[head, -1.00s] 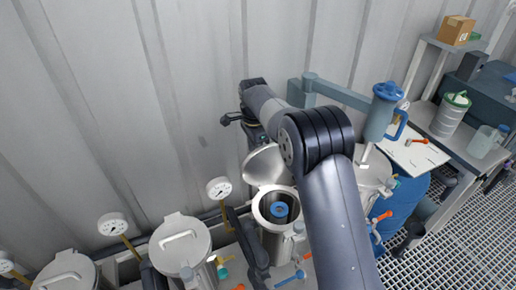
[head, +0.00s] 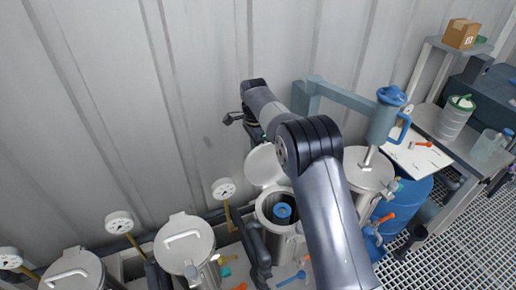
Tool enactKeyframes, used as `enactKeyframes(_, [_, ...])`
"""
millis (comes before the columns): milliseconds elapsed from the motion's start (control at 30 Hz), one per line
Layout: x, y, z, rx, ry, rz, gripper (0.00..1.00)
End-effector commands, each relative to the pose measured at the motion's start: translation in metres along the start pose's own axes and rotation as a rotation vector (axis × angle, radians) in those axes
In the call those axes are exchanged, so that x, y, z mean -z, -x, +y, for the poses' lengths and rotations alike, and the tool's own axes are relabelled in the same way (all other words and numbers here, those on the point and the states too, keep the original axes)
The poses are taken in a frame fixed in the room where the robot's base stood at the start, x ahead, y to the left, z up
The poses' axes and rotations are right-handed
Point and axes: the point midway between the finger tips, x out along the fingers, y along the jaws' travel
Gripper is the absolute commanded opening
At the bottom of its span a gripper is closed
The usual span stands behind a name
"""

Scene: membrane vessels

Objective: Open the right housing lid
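A metal housing (head: 277,226) stands open near the middle of the head view, with a blue ring-shaped part (head: 282,211) inside. Its round lid (head: 265,165) is swung up and leans back toward the wall behind the opening. Two other housings to the left have shut lids with bar handles: one lid (head: 184,240) is nearer and another (head: 72,272) is at the lower left edge. My gripper (head: 232,119) is above and left of the raised lid, apart from it in the picture. It is small and dark, so its opening is unclear. My forearm hides the right side of the open housing.
Another metal vessel (head: 368,170) stands right of my arm, below a blue-handled canister (head: 384,118) on a grey-blue bracket arm (head: 345,96). Pressure gauges (head: 223,188) stand along the wall. A blue drum (head: 410,195) and a bench (head: 450,140) are at the right.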

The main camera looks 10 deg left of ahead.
Motion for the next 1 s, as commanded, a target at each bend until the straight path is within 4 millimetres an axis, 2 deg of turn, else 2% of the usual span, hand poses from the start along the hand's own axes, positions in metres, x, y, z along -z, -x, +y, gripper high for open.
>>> enactKeyframes(33, [-0.004,-0.029,0.000,-0.014,-0.002,-0.012,0.00])
enactKeyframes(233, [-0.004,-0.030,0.000,-0.014,-0.002,-0.012,0.00])
enactKeyframes(267, [-0.004,-0.030,0.000,-0.014,-0.002,-0.012,0.32])
enactKeyframes(300, [-0.004,-0.029,0.000,-0.015,-0.002,-0.012,0.34])
enactKeyframes(633, [-0.004,-0.026,-0.001,-0.012,-0.002,-0.011,0.34])
enactKeyframes(767, [-0.003,-0.011,-0.001,-0.005,-0.001,-0.010,0.34])
enactKeyframes(867, [-0.003,0.011,-0.001,0.003,-0.001,-0.008,0.34])
enactKeyframes(1000, [-0.002,0.049,-0.002,0.020,0.000,-0.003,0.34])
